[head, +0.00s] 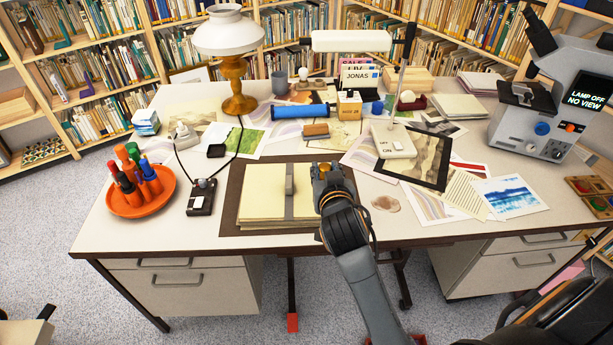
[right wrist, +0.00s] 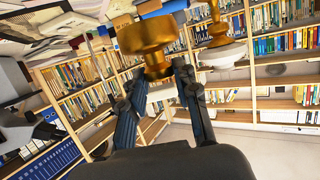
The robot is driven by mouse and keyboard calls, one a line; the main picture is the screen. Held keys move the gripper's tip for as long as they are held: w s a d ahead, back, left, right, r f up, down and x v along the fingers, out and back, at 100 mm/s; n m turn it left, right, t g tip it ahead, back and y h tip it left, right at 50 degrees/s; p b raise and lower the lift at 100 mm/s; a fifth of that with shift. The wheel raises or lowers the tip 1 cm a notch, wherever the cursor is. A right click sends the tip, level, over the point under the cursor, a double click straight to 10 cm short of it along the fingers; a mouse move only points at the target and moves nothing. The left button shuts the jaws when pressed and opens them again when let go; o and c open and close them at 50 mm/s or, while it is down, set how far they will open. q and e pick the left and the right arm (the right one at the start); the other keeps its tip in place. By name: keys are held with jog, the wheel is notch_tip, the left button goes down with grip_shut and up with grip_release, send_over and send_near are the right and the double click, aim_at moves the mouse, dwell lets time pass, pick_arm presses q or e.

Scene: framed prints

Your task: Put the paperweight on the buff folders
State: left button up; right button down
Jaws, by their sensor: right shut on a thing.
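The buff folders (head: 256,195) lie as a flat stack on a brown desk pad (head: 233,185) at the middle front of the desk. A grey strip (head: 289,205) crosses their right part. My right gripper (head: 326,178) is at the right edge of the folders in the head view. It is shut on the brass paperweight (right wrist: 145,34), a round gold piece with a narrower stem, held between the fingertips (right wrist: 158,72) in the right wrist view. In the head view only a little brass shows at the fingers; any gap beneath is hidden. My left gripper is not in view.
An orange tray (head: 128,206) with several coloured pens and a black switch box (head: 202,197) stand left of the folders. A white lamp base (head: 393,141) and a framed print (head: 420,160) are to the right. A blue roll (head: 300,111) lies behind.

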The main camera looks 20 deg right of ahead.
aim_at(325, 165)
jog(key=x, duration=0.5)
jog(key=shift+s+d+f, duration=0.1)
jog(key=shift+f, duration=0.05)
jog(key=w+f, duration=0.1)
jog(key=f, duration=0.1)
jog(key=w+d+f, duration=0.1)
jog(key=w+f, duration=0.2)
jog(key=f, duration=0.1)
jog(key=shift+w+d, duration=0.2)
jog(key=shift+d, duration=0.05)
jog(key=shift+f, duration=1.5)
jog(key=shift+f, duration=0.15)
jog(key=c, duration=1)
grip_release()
